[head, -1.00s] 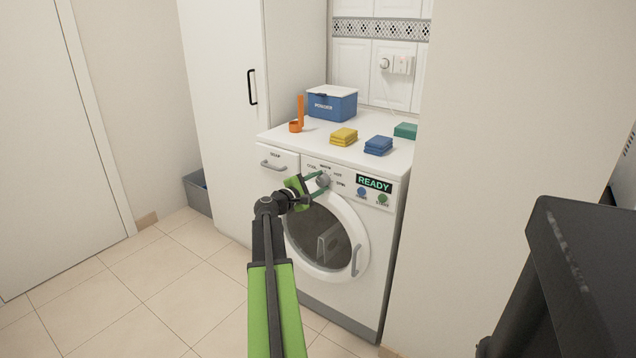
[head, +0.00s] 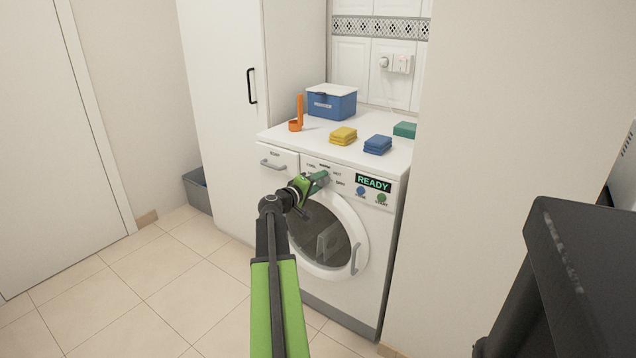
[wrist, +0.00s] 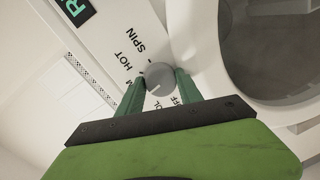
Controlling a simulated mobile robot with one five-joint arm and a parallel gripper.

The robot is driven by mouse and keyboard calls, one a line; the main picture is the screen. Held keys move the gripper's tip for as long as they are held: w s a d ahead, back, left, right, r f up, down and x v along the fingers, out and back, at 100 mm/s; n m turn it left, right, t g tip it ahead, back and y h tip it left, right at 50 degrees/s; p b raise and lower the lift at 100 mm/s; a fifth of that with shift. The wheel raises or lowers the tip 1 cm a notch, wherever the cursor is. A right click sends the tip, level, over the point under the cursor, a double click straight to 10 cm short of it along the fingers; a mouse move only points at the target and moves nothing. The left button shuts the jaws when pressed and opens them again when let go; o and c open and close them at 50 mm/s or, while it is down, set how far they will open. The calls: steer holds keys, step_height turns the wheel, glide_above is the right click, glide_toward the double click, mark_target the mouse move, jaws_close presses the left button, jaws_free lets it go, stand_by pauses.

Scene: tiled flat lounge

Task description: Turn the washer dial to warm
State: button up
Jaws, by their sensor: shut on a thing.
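The white washer (head: 377,250) stands under the counter, its panel above the round glass door. My gripper (head: 321,180) is at the panel, shut on the grey round dial and mostly hiding it in the head view. In the wrist view, the dial (wrist: 160,78) sits between the two green fingertips of my gripper (wrist: 160,88). A pale line on the dial points to the lower left. HOT and SPIN are readable; a label ending in M and others near the fingers are partly hidden. I cannot tell exactly which label the line meets.
The display (head: 374,184) reads READY, above a blue button (head: 361,192) and a green button (head: 382,198). On top are a blue box (head: 331,104), an orange item (head: 297,125), and yellow (head: 343,136), blue (head: 378,145) and green (head: 405,130) stacks or blocks. A tall cabinet (head: 225,110) stands left.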

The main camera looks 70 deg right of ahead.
steer(key=shift+m, duration=0.5)
stand_by(0.3)
steer(key=o, duration=1.4)
steer(key=shift+m, duration=0.3)
steer(key=shift+c, duration=0.2)
steer(key=v, duration=0.8)
steer(key=shift+p, duration=0.4)
steer(key=shift+s, duration=0.15)
